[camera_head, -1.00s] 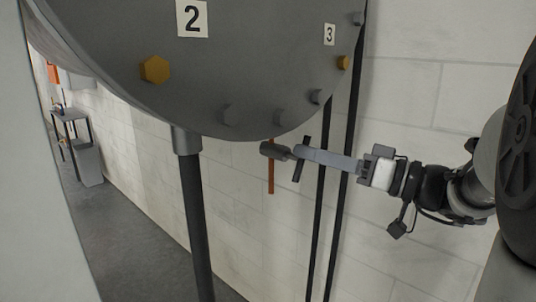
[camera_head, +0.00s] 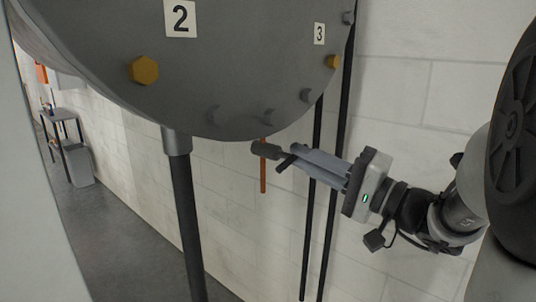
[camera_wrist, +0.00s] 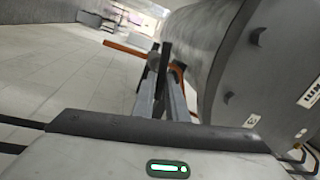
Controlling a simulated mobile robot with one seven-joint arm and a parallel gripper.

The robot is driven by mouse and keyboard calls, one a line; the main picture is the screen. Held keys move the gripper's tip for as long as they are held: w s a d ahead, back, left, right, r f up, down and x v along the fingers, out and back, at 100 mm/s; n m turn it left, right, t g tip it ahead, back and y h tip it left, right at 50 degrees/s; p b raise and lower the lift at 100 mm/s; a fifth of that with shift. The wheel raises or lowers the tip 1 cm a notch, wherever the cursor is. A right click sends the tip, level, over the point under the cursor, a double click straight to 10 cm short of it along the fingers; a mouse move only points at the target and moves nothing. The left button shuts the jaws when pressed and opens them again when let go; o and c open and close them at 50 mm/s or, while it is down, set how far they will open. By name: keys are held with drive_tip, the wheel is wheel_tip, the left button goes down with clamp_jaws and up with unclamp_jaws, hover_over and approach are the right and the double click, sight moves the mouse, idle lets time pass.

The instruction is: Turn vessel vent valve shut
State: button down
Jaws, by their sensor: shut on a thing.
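The vent valve has a dark grey body (camera_head: 266,150) below the lower edge of the grey vessel (camera_head: 235,80). Its dark bar handle (camera_head: 286,163) faces my gripper (camera_head: 296,157) and lies at a shallow tilt. My gripper comes from the right and is shut on this handle. In the wrist view the dark handle (camera_wrist: 162,78) stands between the two grey fingers of my gripper (camera_wrist: 161,85). The fingers hide part of the handle.
An orange-red rod (camera_head: 263,176) hangs down at the valve. Black vertical pipes (camera_head: 309,240) run behind my gripper along the pale block wall (camera_head: 410,100). A dark vessel leg (camera_head: 185,220) stands to the left. A small table (camera_head: 58,114) is far left.

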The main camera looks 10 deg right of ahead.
drive_tip(key=shift+a+f+m+h+p, duration=0.1)
drive_tip(key=shift+m+h+p, duration=0.05)
drive_tip(key=shift+m, duration=0.65)
drive_tip(key=shift+f+m+h+p, duration=0.1)
drive_tip(key=shift+m+h+p, duration=0.05)
drive_tip(key=shift+m, duration=0.65)
drive_tip(key=shift+m+t, duration=0.3)
drive_tip(key=c, duration=1.8)
unclamp_jaws()
drive_tip(key=v, duration=1.7)
drive_tip(key=shift+s, duration=0.2)
